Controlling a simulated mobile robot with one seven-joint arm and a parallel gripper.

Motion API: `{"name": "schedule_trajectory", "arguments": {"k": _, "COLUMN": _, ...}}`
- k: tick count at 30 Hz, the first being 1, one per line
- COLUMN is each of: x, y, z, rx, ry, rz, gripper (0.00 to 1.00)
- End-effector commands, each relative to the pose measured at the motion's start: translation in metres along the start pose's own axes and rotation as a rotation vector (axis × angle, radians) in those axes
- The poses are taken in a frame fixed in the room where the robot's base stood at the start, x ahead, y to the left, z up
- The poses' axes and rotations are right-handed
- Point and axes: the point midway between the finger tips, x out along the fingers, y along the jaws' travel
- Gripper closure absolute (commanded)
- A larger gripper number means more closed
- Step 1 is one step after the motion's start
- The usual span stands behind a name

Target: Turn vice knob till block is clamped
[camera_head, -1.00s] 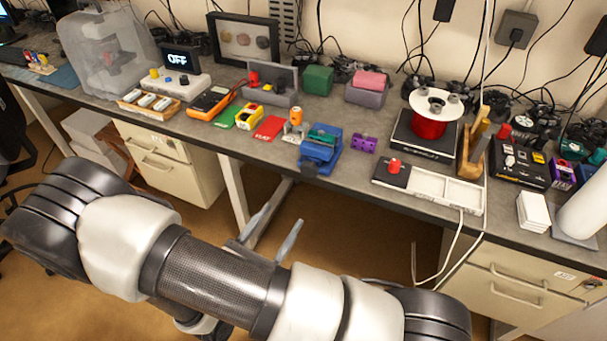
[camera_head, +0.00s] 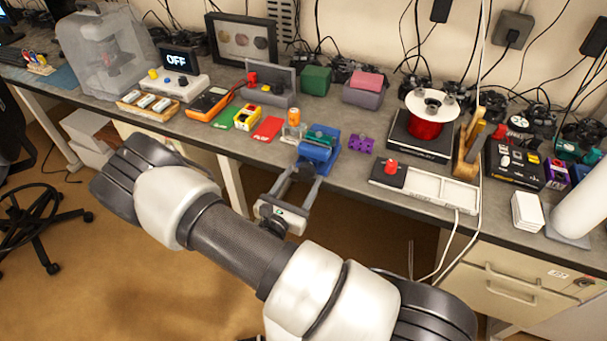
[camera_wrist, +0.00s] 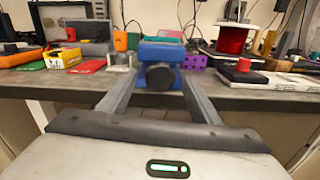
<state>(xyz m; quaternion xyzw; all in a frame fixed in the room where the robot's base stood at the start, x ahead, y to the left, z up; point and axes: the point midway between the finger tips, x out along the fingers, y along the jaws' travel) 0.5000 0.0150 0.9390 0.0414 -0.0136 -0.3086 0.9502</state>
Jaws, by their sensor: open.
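The blue vice (camera_head: 318,152) stands at the front edge of the bench. In the wrist view the vice (camera_wrist: 161,52) is in the centre, with its dark round knob (camera_wrist: 160,76) facing me. A teal block (camera_head: 322,132) shows at the top of the vice; I cannot tell whether the jaws touch it. My gripper (camera_head: 301,172) is open, its two grey fingers pointing at the vice. In the wrist view the fingers of my gripper (camera_wrist: 157,85) stand left and right of the knob, apart from it. In the head view the knob is hard to make out between the fingers.
A purple perforated block (camera_head: 360,143) sits right of the vice. A small metal piece with an orange top (camera_head: 293,127) stands to its left, beside a red card (camera_head: 267,129). A white tray (camera_head: 428,184) lies further right.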

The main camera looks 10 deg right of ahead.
Motion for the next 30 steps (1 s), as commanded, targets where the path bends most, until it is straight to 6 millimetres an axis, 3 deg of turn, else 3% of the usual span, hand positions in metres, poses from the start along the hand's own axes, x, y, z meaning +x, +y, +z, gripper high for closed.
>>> {"name": "schedule_trajectory", "arguments": {"k": 6, "x": 0.016, "y": 0.000, "z": 0.000, "rx": 0.000, "ry": 0.001, "rz": -0.001, "gripper": 0.42}}
{"name": "schedule_trajectory", "arguments": {"k": 14, "x": 0.017, "y": 0.000, "z": 0.000, "rx": 0.000, "ry": 0.001, "rz": 0.000, "gripper": 0.42}}
{"name": "schedule_trajectory", "arguments": {"k": 21, "x": 0.016, "y": 0.000, "z": 0.000, "rx": 0.000, "ry": 0.001, "rz": 0.000, "gripper": 0.81}}
{"name": "schedule_trajectory", "arguments": {"k": 30, "x": 0.016, "y": 0.000, "z": -0.001, "rx": 0.030, "ry": 0.001, "rz": -0.001, "gripper": 0.83}}
